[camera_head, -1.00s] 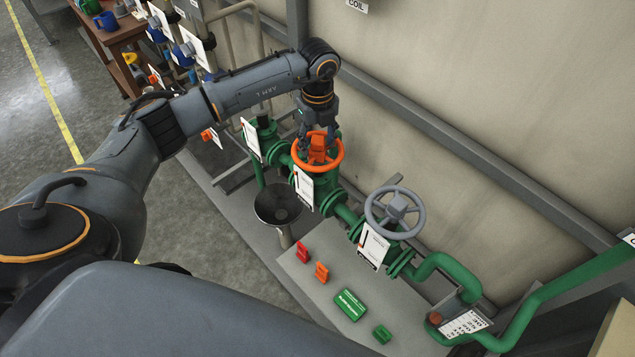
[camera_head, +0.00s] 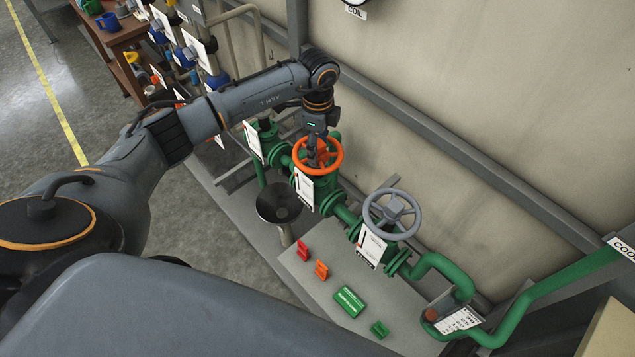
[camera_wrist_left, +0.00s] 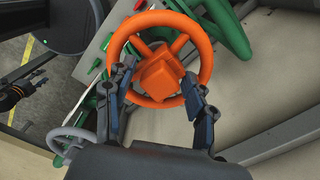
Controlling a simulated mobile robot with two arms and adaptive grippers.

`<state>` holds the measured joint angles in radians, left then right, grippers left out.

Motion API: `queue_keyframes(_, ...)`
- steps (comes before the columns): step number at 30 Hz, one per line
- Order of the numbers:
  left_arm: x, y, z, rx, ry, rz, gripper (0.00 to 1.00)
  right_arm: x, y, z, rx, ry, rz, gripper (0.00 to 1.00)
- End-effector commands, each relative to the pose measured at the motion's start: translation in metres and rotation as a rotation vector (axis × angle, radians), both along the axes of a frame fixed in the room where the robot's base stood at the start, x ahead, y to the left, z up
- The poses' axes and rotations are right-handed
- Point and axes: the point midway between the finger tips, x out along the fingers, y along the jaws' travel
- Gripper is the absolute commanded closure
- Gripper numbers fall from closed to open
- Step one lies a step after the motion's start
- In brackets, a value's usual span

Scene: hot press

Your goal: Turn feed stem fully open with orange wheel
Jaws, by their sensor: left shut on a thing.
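The orange wheel (camera_head: 341,157) sits on the green pipe assembly, with a white tag (camera_head: 304,187) hanging in front. In the left wrist view the orange wheel (camera_wrist_left: 207,55) faces the camera, with its blocky hub and spokes clear. My left gripper (camera_head: 316,152) comes down from above over the wheel's hub. In the wrist view its two dark fingers (camera_wrist_left: 158,76) reach to either side of the hub, shut on the wheel. Finger contact is hard to make out. The stem under the wheel is hidden. My right gripper is not in the head view.
A grey handwheel (camera_head: 395,207) stands on the same green pipe to the right. A dark funnel (camera_head: 278,204) stands in front. Red, orange and green blocks (camera_head: 349,301) lie on the grey plinth. A wall rail runs close behind.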

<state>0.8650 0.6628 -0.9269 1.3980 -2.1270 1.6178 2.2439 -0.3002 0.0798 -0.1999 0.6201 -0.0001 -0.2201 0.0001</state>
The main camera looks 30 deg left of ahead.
Motion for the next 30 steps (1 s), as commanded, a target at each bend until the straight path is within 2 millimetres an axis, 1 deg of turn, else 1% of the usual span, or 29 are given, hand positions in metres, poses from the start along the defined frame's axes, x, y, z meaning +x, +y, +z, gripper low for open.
queue_keyframes(1,-0.001,0.0,0.003,0.001,0.004,0.073,0.73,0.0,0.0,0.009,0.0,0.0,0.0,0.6)
queue_keyframes(5,-0.001,0.0,0.004,0.0,0.004,0.296,0.73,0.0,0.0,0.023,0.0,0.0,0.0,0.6)
queue_keyframes(6,-0.001,0.0,0.0,0.001,0.003,0.317,0.43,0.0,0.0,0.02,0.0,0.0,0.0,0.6)
queue_keyframes(13,0.0,0.0,-0.001,0.001,0.001,0.308,0.43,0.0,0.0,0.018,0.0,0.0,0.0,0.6)
queue_keyframes(16,0.0,0.0,0.004,0.001,0.0,0.308,0.43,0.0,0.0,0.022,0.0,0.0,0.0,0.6)
queue_keyframes(20,0.0,0.0,0.018,0.001,-0.001,0.307,0.43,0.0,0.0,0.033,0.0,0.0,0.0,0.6)
queue_keyframes(27,0.0,0.0,0.047,0.001,0.0,0.306,0.43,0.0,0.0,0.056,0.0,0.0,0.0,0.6)
queue_keyframes(30,0.0,0.0,0.058,0.0,0.0,0.306,0.43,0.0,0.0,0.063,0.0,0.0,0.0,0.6)
